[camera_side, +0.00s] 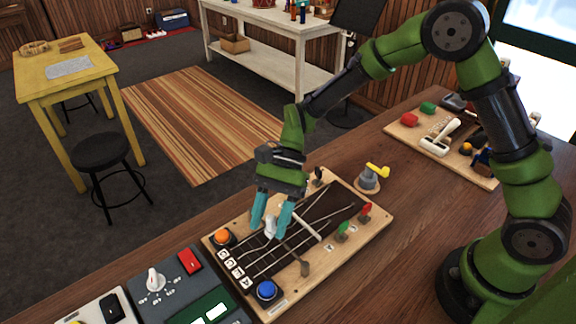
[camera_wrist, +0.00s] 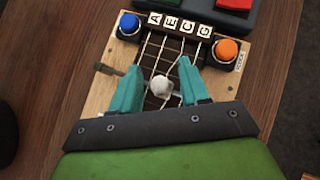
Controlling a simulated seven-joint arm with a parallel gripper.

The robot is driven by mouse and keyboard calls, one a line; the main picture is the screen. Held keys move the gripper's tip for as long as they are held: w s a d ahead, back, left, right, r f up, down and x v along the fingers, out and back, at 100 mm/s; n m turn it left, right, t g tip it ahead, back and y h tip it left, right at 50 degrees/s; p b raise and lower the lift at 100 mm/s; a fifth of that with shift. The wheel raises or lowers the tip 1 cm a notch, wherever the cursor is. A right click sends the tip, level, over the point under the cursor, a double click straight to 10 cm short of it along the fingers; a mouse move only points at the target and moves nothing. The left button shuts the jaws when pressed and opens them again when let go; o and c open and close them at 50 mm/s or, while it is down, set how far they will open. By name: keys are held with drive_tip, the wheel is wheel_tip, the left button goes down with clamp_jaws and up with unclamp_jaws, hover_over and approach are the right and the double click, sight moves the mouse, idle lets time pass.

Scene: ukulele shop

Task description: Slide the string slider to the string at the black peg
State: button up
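The ukulele board (camera_side: 378,232) is a light wood plate with a dark fretboard and pale strings. Its slider has a whitish round knob (camera_side: 270,229), which also shows in the wrist view (camera_wrist: 161,86) among the middle strings; I cannot tell which string it is on. My gripper (camera_side: 270,222) is open, its two teal fingers on either side of the knob, with gaps to it in the wrist view (camera_wrist: 160,82). The black peg (camera_side: 318,175) is at the board's far edge, a red peg (camera_side: 365,209) and a green peg (camera_side: 343,229) at the right side.
An orange button (camera_side: 222,236) and a blue button (camera_side: 267,290) flank the letter tiles (camera_side: 234,269). A brown lever (camera_side: 304,268) sticks out at the near edge. A grey panel (camera_side: 168,284) stands left, a grey-yellow fixture (camera_side: 368,180) behind, another board (camera_side: 408,131) farther right.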

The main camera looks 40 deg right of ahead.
drive_tip(key=v, duration=1.7)
drive_tip(key=shift+w+f, duration=0.1)
drive_tip(key=shift+w, duration=0.05)
